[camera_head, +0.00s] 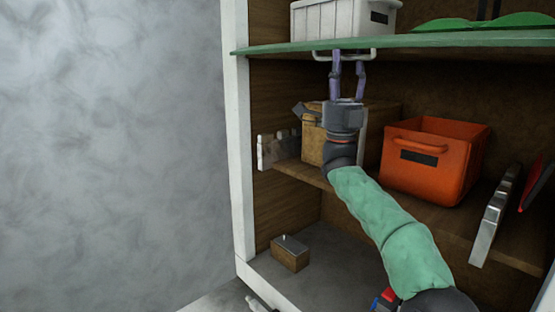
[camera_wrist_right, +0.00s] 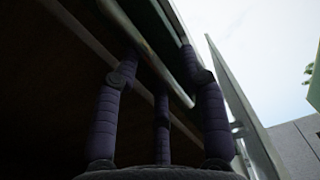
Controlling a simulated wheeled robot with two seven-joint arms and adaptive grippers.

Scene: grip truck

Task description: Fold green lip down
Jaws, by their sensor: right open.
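The green lip (camera_head: 455,40) is a long, thin panel across the top of the cabinet, lying roughly level. A pale bar handle (camera_head: 374,56) shows at its edge. My right gripper (camera_head: 348,62) points up from below, its dark purple fingers spread at the handle. In the right wrist view the open fingers (camera_wrist_right: 160,75) stand on either side of a greenish bar (camera_wrist_right: 182,92) under the lip. I cannot tell whether they touch it. My left gripper is out of view.
Above the lip are a white crate (camera_head: 325,18) and a green item (camera_head: 490,22). The wooden shelf below holds an orange bin (camera_head: 425,170) and a tan box (camera_head: 313,143). A small brown box (camera_head: 290,254) sits on the cabinet floor. A white post (camera_head: 240,150) bounds the left side.

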